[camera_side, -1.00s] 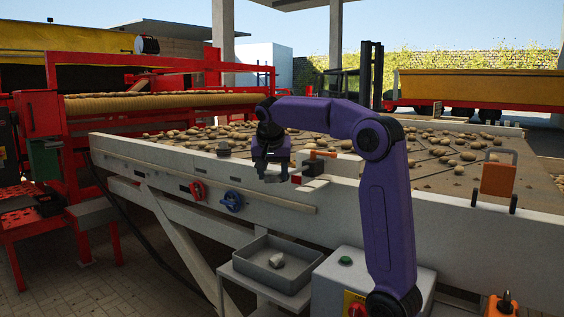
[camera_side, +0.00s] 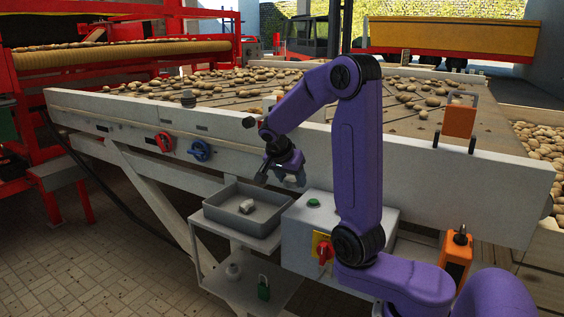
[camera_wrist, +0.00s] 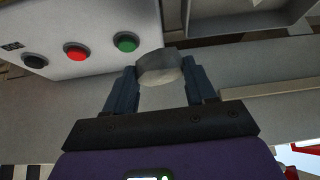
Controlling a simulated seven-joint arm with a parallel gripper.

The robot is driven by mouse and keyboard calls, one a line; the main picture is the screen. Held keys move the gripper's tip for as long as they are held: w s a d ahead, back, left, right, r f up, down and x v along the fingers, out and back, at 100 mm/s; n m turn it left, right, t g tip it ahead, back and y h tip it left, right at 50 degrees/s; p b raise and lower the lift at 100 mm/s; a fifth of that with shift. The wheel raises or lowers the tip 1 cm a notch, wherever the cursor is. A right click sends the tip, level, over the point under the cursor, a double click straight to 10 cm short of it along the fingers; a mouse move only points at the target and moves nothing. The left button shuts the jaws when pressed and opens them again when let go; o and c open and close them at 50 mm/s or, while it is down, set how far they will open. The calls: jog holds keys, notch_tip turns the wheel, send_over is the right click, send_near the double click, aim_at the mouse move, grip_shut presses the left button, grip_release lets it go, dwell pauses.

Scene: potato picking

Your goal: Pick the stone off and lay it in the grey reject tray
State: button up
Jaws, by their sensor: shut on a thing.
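My gripper (camera_side: 281,178) hangs outside the sorting table's front wall, to the right of the grey reject tray (camera_side: 222,212) and above its level. In the wrist view my gripper (camera_wrist: 160,82) is shut on a grey stone (camera_wrist: 160,68), held between the two fingertips. In the side view the held stone is hard to make out between the fingers. The tray stands on a small stand, and a pale stone (camera_side: 247,206) lies in it. Part of the tray (camera_wrist: 262,22) shows at the upper right of the wrist view.
A control box (camera_side: 345,218) with a green button and a red switch stands right of the tray, close to my gripper. The white table wall (camera_side: 230,146) is behind. Several potatoes (camera_side: 280,82) lie on the table.

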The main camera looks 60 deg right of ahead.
jog(key=w+f+m+g, duration=0.2)
jog(key=w+f+m, duration=0.2)
jog(key=w+f, duration=0.5)
jog(key=shift+w+a, duration=0.15)
jog(key=shift+a, duration=0.25)
dwell(0.4)
jog(key=o, duration=1.2)
jog(key=v, duration=1.7)
jog(key=shift+w+d+r, duration=0.1)
jog(key=shift+w+r, duration=0.05)
jog(key=shift+r, duration=0.1)
